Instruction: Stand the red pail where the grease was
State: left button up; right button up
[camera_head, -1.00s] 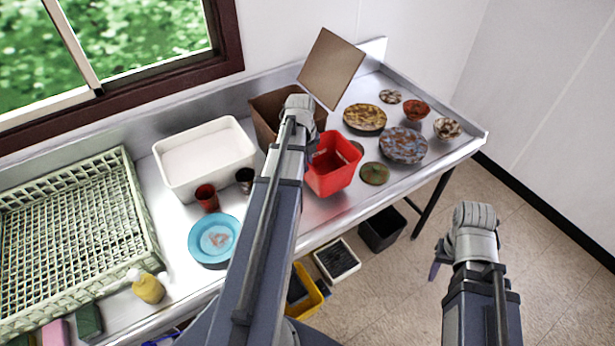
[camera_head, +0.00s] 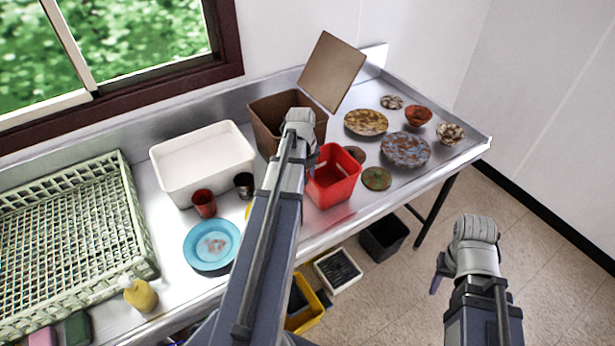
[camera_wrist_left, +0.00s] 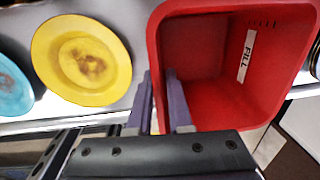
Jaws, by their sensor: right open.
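The red pail (camera_head: 335,190) stands upright, on or just above the steel counter near its front edge. In the left wrist view the pail (camera_wrist_left: 225,100) is open, looks empty and has a white label marked FILL inside. My left gripper (camera_wrist_left: 160,82) straddles the pail's near wall, one finger inside and one outside, closed on it; the arm hides this grip in the head view. My right gripper (camera_head: 438,272) hangs empty over the floor, in front of the counter. I cannot make out any grease.
A yellow stained plate (camera_wrist_left: 82,60) and a blue plate (camera_head: 212,246) lie left of the pail. A brown bin (camera_head: 265,120) and white tub (camera_head: 200,160) stand behind. Dirty plates, including a green one (camera_head: 377,178), lie right. A green dish rack (camera_head: 70,235) fills the left.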

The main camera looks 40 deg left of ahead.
pick_arm(q)
jog(key=shift+o, duration=0.9)
notch_tip(320, 180, up, 12)
jog(key=s+p, duration=0.1)
jog(key=p, duration=1.1)
jog(key=shift+a+r, duration=0.15)
jog(key=shift+a, duration=0.05)
jog(key=s+d+n, duration=0.3)
jog(key=d+n, duration=0.3)
jog(key=d, duration=0.6)
jog(key=s+d+n+y, duration=0.1)
jog(key=s+d+n, duration=0.2)
jog(key=d+n, duration=0.3)
jog(key=s+d+n+g, duration=0.1)
jog(key=s+d+n, duration=0.2)
jog(key=d, duration=1.4)
jog(key=n, duration=0.4)
jog(key=shift+s+d+y, duration=0.2)
jog(key=shift+d+y, duration=0.1)
